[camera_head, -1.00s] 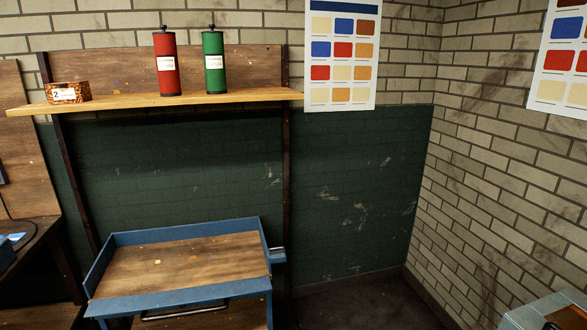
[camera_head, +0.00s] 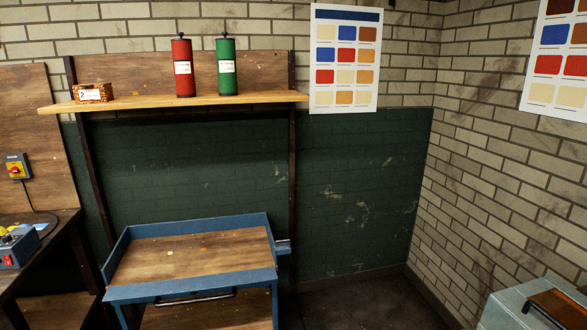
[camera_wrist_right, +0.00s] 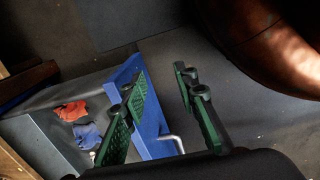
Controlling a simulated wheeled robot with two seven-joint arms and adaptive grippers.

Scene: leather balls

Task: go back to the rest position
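My right gripper (camera_wrist_right: 160,85) shows in the right wrist view. Its two green-padded fingers stand apart with nothing between them. It is over a dark grey floor and the edge of a blue-walled tray or cart (camera_wrist_right: 153,128). My left gripper is in neither view, and the head view shows neither arm.
A grey case (camera_head: 500,312) is lower right. A rounded brown leather-like surface (camera_wrist_right: 262,38) is close to the right wrist camera.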

